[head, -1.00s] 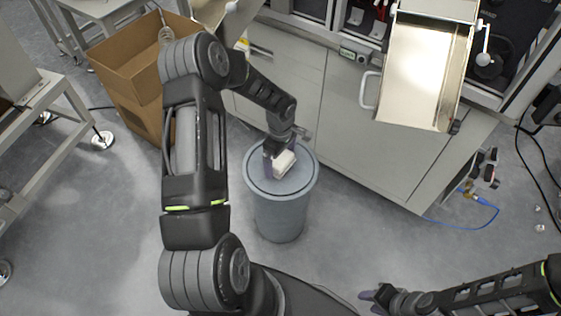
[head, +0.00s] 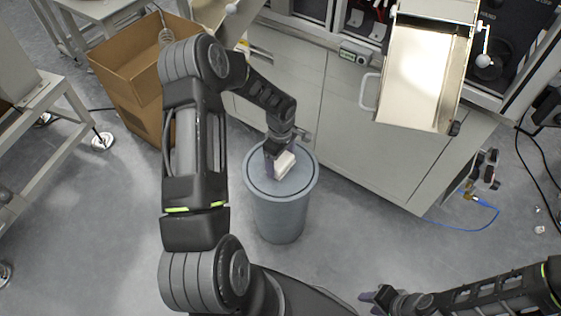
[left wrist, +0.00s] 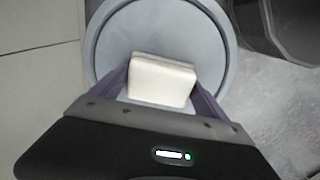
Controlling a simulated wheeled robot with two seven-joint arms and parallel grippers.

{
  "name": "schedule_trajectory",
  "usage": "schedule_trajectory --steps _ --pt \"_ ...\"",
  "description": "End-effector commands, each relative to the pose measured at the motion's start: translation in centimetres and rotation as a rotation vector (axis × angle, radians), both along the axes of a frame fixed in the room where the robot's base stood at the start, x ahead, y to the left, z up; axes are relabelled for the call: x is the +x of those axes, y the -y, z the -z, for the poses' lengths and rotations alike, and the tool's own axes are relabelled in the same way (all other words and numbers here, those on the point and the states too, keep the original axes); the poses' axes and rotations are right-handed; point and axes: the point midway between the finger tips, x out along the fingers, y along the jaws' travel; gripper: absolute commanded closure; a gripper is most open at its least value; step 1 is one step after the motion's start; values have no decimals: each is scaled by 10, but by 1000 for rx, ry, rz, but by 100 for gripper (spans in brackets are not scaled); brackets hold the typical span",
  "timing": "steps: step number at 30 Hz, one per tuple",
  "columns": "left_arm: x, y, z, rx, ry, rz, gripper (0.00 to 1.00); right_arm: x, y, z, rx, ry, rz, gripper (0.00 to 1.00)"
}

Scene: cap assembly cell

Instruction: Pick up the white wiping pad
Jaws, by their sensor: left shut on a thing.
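The white wiping pad (head: 285,164) is a small pale block over the round grey lid of a bin (head: 281,215). In the left wrist view the pad (left wrist: 161,80) sits between the two purple fingers of my left gripper (left wrist: 162,88), which is shut on it. In the head view my left gripper (head: 279,160) is at the bin top; I cannot tell whether the pad touches the lid. The lid (left wrist: 105,50) shows around the pad in the left wrist view. My right gripper (head: 372,300) is at the bottom edge, away from the pad, and its fingers look apart.
A grey cabinet (head: 375,160) stands right behind the bin, with a metal chute (head: 415,75) above. An open cardboard box (head: 125,75) is at the upper left. A metal stand (head: 40,130) is at the far left. Floor around the bin's front is clear.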

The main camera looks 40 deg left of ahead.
Motion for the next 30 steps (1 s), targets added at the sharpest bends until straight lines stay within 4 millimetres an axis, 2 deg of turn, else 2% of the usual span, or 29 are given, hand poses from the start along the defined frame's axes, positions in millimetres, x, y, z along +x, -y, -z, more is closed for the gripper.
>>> schedule_trajectory --steps 5,18,22,30 --pt "1 0 -12 2 2 0 57 0 0 -2 0 0 0 64" --pt "1 0 -90 2 3 0 57 0 0 -11 0 0 0 64" --pt "0 0 -99 1 1 1 57 0 0 -12 0 0 0 64" --pt "0 0 -100 0 0 1 57 0 0 -12 0 0 0 64"
